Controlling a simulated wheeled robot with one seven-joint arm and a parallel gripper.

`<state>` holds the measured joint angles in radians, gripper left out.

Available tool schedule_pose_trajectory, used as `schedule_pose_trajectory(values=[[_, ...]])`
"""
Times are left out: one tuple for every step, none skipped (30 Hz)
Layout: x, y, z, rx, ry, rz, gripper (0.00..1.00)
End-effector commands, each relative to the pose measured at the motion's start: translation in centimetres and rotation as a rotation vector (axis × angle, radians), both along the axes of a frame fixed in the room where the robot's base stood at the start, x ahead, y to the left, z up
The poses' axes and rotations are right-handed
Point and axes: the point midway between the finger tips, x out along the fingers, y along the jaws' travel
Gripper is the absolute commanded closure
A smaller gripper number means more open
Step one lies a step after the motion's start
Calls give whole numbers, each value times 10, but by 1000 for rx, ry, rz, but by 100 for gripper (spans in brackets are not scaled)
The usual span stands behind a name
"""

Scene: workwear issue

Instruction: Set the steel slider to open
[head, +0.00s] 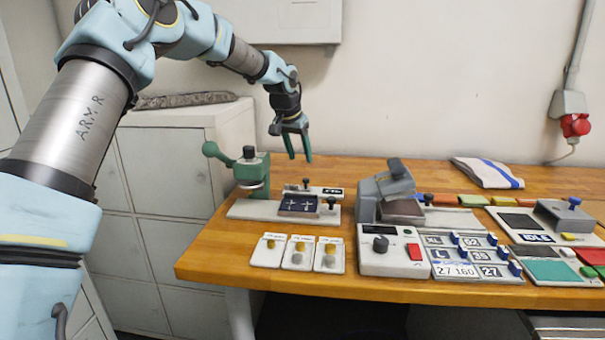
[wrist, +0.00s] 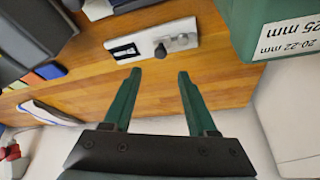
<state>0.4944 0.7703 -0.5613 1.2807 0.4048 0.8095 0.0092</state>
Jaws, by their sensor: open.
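A pale plate (wrist: 140,44) lies on the wooden bench in the wrist view, with a dark knob (wrist: 160,51), a grey steel piece (wrist: 184,41) and a dark label window (wrist: 125,51). This looks like the steel slider's plate. In the head view the plate (head: 318,189) stands behind the small dark tray, with its knob (head: 306,183) upright and its label (head: 333,191) too small to read. My gripper (head: 298,158) is open and empty, above and behind the plate. In the wrist view my gripper (wrist: 159,74) points toward the knob, with the fingertips apart from it.
A green lever press (head: 250,168) stands just left of the plate; its green body (wrist: 270,25) fills the wrist view's upper right. A grey machine (head: 388,188) stands to the right. A control box (head: 392,262) and several tag cards (head: 299,262) are nearer the front edge. Bare bench lies behind the plate.

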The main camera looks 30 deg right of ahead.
Motion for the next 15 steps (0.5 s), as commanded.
schedule_pose_trajectory(values=[[1, -3, -8, 3, 5, -1, 42], [2, -5, -13, 4, 4, -1, 42], [3, -8, -20, 2, 5, 0, 42], [4, -10, -25, 3, 5, 0, 42], [5, -11, -31, 3, 5, 0, 42], [7, -14, -38, 3, 4, -1, 42], [8, -16, -42, 2, 3, 0, 42], [9, -17, -47, 2, 4, 0, 42], [10, -19, -53, 3, 3, 1, 42], [11, -21, -58, 3, 3, 1, 42], [12, -22, -62, 1, 4, 1, 42], [13, -24, -66, 1, 2, 1, 42], [13, -25, -69, 1, 2, 1, 42], [14, -26, -72, 1, 2, 1, 42], [15, -27, -75, 2, 1, 0, 42]])
